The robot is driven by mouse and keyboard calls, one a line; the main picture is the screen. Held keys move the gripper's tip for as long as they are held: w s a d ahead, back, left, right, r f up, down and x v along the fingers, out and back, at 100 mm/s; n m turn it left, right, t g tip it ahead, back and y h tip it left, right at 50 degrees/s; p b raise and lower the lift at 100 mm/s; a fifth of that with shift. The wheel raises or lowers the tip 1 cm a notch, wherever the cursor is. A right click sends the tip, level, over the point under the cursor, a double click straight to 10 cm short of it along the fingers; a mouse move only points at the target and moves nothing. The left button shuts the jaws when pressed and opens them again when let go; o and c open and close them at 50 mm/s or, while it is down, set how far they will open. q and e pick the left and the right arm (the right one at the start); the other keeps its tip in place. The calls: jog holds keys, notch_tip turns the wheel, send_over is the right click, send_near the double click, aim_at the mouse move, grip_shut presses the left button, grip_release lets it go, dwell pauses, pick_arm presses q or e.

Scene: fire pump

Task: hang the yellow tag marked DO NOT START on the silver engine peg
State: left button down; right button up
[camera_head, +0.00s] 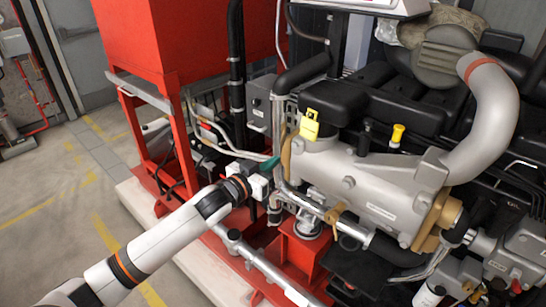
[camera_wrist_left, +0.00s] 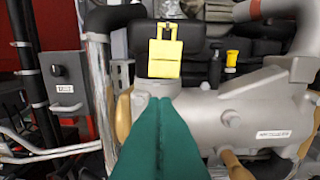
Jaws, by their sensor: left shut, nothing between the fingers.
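The yellow tag (camera_head: 310,124) is upright at the top left end of the silver engine (camera_head: 350,175), in front of a black cover. In the left wrist view the tag (camera_wrist_left: 165,52) shows a narrower upper loop, and its marking cannot be read. A silver peg cannot be made out clearly behind or at the tag, so I cannot tell whether the tag hangs on it. My left gripper (camera_head: 270,164) is left of and below the tag. Its teal fingers (camera_wrist_left: 160,102) are shut and empty, with their tips just below the tag in the wrist view. My right gripper is not in view.
A vertical silver pipe (camera_wrist_left: 100,90) and a grey box (camera_wrist_left: 64,80) stand left of the fingers. A yellow cap (camera_head: 398,133) sits on the engine to the right. A red frame (camera_head: 140,145) is at the left. Open floor (camera_head: 50,200) lies farther left.

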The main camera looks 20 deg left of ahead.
pick_arm(q)
notch_tip(320, 180, up, 2)
jog(key=b, duration=0.2)
send_near(309, 133)
jog(key=shift+w+d+f, duration=0.2)
jog(key=shift+w+d, duration=0.05)
jog(key=shift+w, duration=0.35)
jog(key=shift+w+d, duration=0.15)
jog(key=shift+w, duration=0.3)
jog(key=shift+b+x, duration=0.35)
jog(key=shift+x, duration=2.15)
jog(key=shift+w+r, duration=0.1)
jog(key=shift+w, duration=0.05)
dwell(1.2)
jog(key=shift+s+p, duration=0.65)
dwell(1.8)
